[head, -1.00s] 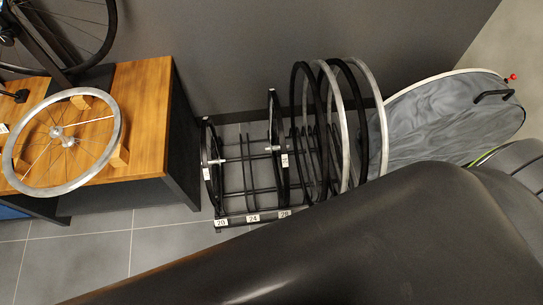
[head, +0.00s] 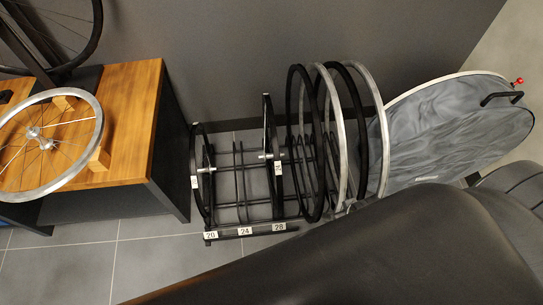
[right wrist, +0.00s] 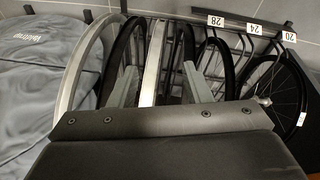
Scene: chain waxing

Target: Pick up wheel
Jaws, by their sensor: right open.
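Several wheel rims stand upright in a black floor rack (head: 240,232). In the head view they include a front black rim (head: 292,130), a silver rim (head: 339,135), another black rim (head: 361,130) and a silver rim (head: 382,130). In the right wrist view my right gripper (right wrist: 160,85) is open, its two grey fingers low among the rims. A silver rim (right wrist: 154,60) passes between the fingers, and a black rim (right wrist: 121,52) is beside the left finger. I cannot tell whether they touch. My dark right arm hides the gripper in the head view. My left gripper is out of view.
A silver spoked wheel (head: 35,140) lies on wooden blocks on a bench (head: 133,120). The rack carries labels 20, 24 and 28. Smaller black wheels (head: 200,175) stand at its left end. A grey round bag (head: 455,130) is to the right. Floor in front is clear.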

